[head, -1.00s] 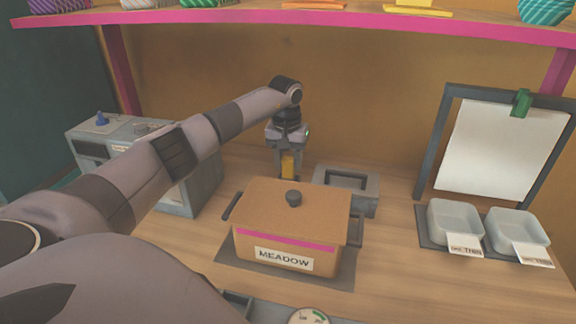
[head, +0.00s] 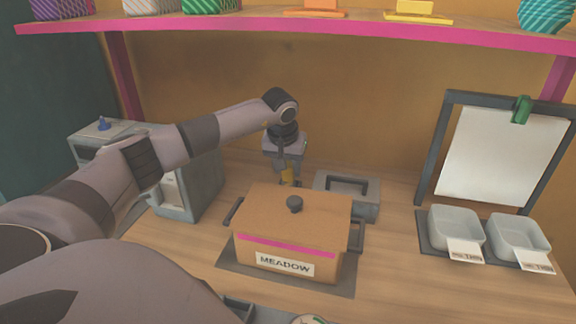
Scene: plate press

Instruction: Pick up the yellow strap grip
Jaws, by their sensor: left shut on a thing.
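The yellow strap grip (head: 287,174) shows as a small yellow patch between the fingers of my left gripper (head: 287,180), behind the brown lidded box. My left gripper points down and is shut on the yellow strap grip. The lower part of the grip and the fingertips are partly hidden by the box lid, so I cannot tell whether the grip touches the table. My right gripper is not in view.
The brown box labelled MEADOW (head: 290,225) stands in front of the gripper. A grey handled block (head: 360,199) is close on its right. A grey machine (head: 195,190) stands left. Two pale trays (head: 455,230) and a clipboard stand (head: 438,150) are at right. A shelf (head: 300,27) runs above.

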